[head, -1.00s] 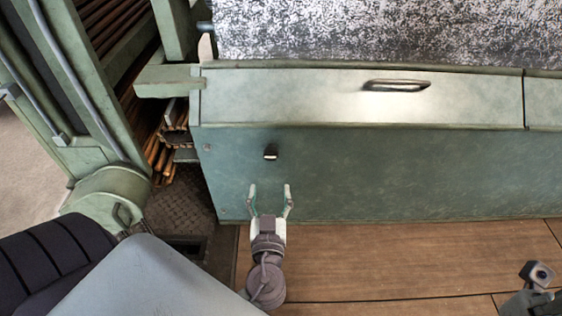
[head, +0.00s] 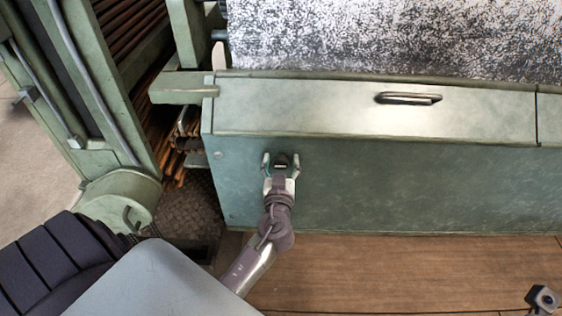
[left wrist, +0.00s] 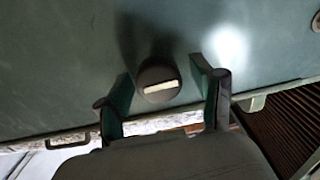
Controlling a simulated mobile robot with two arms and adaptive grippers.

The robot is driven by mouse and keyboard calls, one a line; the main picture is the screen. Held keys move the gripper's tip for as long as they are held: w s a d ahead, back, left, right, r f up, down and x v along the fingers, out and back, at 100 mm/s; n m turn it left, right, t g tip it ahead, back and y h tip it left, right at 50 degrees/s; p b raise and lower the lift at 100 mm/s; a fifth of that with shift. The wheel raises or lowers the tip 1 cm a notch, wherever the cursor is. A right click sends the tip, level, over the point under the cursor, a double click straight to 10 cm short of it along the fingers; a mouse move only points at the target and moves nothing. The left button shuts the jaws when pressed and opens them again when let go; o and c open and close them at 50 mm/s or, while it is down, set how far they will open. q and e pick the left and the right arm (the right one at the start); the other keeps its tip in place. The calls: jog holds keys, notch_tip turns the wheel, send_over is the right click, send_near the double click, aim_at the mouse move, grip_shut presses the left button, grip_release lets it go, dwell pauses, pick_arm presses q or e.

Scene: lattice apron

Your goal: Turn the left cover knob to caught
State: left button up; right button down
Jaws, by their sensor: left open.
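The left cover knob (head: 282,161) is a small dark knob on the front face of the green cover (head: 400,185), near its left end. In the left wrist view the knob (left wrist: 157,82) is round and dark with a pale bar across it, the bar lying nearly level with a slight tilt. My left gripper (head: 281,160) is open, with one finger on each side of the knob. In the left wrist view the open fingers (left wrist: 163,95) flank the knob with a gap on both sides. Whether the fingertips touch the cover cannot be told.
A metal handle (head: 408,98) sits on the cover's sloped top. A green bracket (head: 184,88) and machine frame stand at the left. A speckled sheet (head: 400,40) lies behind the cover. The wooden floor (head: 400,270) in front is mostly clear.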

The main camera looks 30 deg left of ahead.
pick_arm(q)
jog(key=c, duration=1.1)
